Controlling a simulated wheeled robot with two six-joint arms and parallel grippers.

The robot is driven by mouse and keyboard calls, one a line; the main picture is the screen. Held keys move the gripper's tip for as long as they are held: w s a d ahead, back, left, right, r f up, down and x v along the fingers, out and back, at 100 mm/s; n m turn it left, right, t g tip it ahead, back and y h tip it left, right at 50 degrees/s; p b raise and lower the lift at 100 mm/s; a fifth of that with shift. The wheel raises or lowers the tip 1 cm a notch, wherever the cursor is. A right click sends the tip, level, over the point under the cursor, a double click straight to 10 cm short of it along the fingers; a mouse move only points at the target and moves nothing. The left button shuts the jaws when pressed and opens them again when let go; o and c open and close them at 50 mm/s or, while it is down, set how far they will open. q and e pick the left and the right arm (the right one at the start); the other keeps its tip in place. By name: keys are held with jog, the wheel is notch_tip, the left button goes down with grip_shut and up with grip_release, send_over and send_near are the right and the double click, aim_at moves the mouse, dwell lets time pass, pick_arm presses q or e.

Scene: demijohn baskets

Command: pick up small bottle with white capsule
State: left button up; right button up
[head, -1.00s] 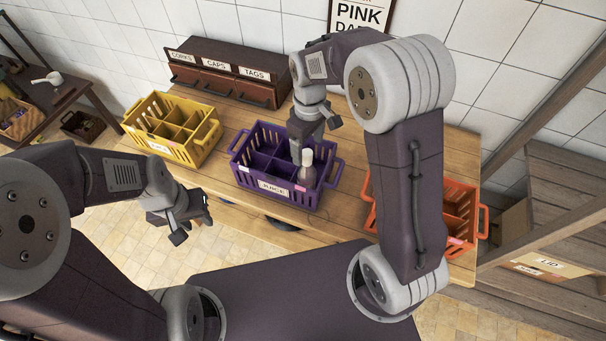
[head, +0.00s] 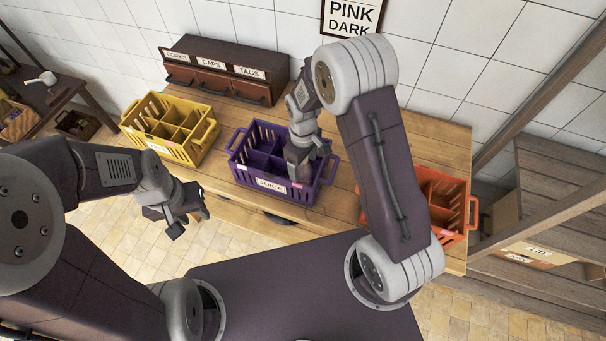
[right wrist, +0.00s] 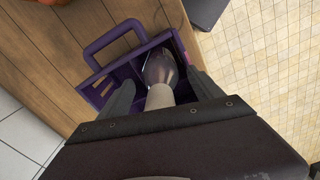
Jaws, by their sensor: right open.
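The small bottle (right wrist: 160,70) stands in a compartment of the purple basket (head: 240,172) labelled JUICE. In the right wrist view its pale, whitish capsule (right wrist: 159,97) points up at the camera, between the two fingers of my right gripper (right wrist: 160,92). That gripper is open, with space on both sides of the neck. In the head view my right gripper (head: 301,170) is over the basket's front right part and hides the bottle. My left gripper (head: 187,215) is empty, with fingers apart, in front of the table on the left.
A yellow basket (head: 160,141) stands left of the purple one, and an orange basket (head: 455,212) stands right, partly behind my right arm. A drawer cabinet (head: 222,72) labelled CORKS, CAPS, TAGS stands at the back. Purple divider walls surround the bottle closely.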

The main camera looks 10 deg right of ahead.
grip_shut()
jog(key=shift+r, duration=0.1)
jog(key=shift+w+r, duration=0.15)
jog(key=shift+r, duration=0.2)
notch_tip(320, 180, up, 9)
jog(key=shift+b, duration=0.95)
jog(key=shift+r, duration=0.15)
